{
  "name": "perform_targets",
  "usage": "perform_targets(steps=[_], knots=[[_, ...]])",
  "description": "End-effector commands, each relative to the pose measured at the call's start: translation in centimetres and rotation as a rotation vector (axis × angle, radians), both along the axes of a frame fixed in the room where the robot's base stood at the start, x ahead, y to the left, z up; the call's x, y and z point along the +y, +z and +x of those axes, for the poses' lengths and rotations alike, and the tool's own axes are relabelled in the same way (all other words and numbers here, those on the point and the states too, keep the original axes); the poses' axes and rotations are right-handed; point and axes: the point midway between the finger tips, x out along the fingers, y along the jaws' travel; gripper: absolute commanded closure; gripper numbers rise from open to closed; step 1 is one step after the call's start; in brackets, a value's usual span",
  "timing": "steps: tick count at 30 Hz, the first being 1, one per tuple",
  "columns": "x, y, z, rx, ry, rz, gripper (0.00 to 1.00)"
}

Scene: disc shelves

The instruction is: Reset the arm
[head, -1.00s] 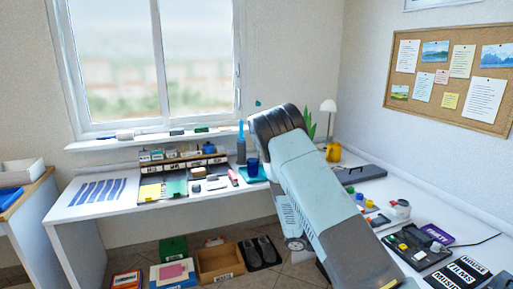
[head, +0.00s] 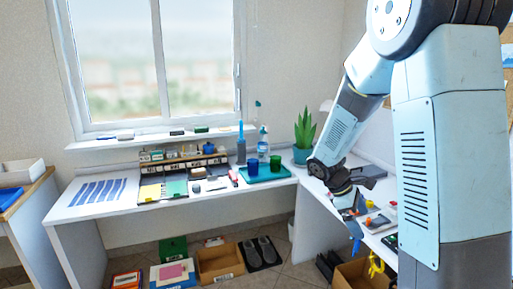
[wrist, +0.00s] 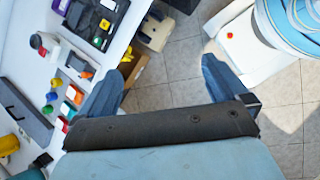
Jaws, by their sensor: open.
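My gripper (head: 357,222) hangs beside the right-hand desk (head: 305,215) in the head view, at the front edge. In the wrist view, its two blue fingers (wrist: 167,62) stand wide apart with nothing between them, only tiled floor showing beyond. My arm is folded, its upper part tall at the right of the head view and its forearm slanting down to the left. The arm hides much of the right-hand desk and the corkboard.
A green plant (head: 304,130) and a teal tray (head: 268,172) with cups stand in the desk corner. Several small coloured items and a black tray (wrist: 95,18) lie on the right-hand desk. A cardboard box (head: 352,275) and open crate (head: 218,262) sit on the floor.

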Motion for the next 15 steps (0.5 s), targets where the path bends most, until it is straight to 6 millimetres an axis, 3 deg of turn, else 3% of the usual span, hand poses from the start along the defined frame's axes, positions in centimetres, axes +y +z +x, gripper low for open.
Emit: perform_targets(steps=[3,15], knots=[[0.3,2.6,-1.4,-0.091,-0.085,0.057,0.0],[1.8,9.6,-6.8,-0.367,-0.366,0.253,0.0]])
